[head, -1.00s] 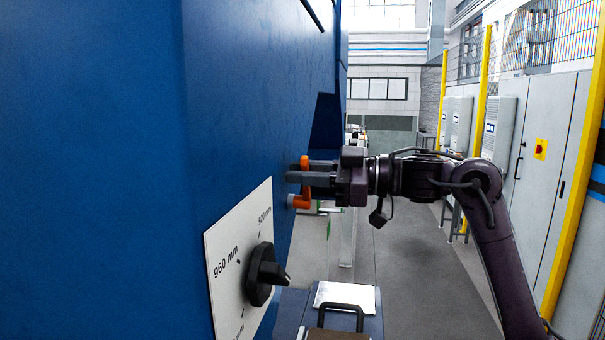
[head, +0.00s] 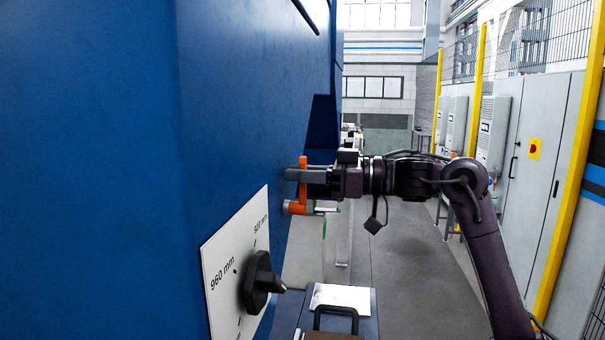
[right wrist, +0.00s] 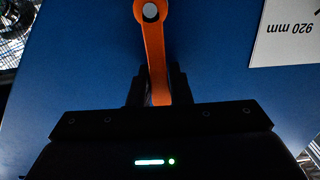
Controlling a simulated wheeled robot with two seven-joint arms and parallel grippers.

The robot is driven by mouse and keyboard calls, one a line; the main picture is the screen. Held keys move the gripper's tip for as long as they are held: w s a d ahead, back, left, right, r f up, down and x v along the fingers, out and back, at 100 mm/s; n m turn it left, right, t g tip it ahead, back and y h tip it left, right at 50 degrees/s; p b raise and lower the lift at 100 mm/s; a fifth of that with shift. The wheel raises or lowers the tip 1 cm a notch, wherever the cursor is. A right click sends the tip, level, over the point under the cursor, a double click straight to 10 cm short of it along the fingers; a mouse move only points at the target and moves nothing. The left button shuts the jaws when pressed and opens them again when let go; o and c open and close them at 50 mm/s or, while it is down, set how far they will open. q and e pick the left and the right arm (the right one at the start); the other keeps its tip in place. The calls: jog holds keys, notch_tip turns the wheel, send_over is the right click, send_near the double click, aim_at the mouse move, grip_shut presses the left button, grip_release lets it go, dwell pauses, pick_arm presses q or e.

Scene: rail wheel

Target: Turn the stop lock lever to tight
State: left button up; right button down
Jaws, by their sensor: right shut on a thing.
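The stop lock lever (head: 303,190) is orange and sits on the blue machine wall (head: 120,150), with its round pivot (head: 290,207) at the lower end. In the head view the lever stands roughly upright above the pivot. My right gripper (head: 300,175) is shut on the lever near its upper part. In the right wrist view the orange lever (right wrist: 155,55) runs from its pivot at the top down between the two dark fingers (right wrist: 155,88). The gripper hides the lever's free end there. My left gripper is not in view. No "tight" marking can be read.
A white scale plate (head: 233,265) with millimetre marks and a black knob (head: 260,284) is on the wall nearer to me. A blue-grey box with a dark handle (head: 338,313) stands below. Grey cabinets (head: 545,150) and yellow posts line the right.

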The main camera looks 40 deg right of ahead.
jog(key=shift+d+r, duration=0.1)
jog(key=shift+r, duration=0.05)
jog(key=c, duration=1.3)
grip_release()
jog(key=shift+c, duration=0.2)
jog(key=shift+s+d+f, duration=0.1)
jog(key=shift+f, duration=0.15)
jog(key=b+v, duration=0.4)
jog(key=v, duration=0.3)
jog(key=shift+d+b, duration=0.2)
jog(key=shift+b, duration=0.15)
jog(key=shift+s+r, duration=0.1)
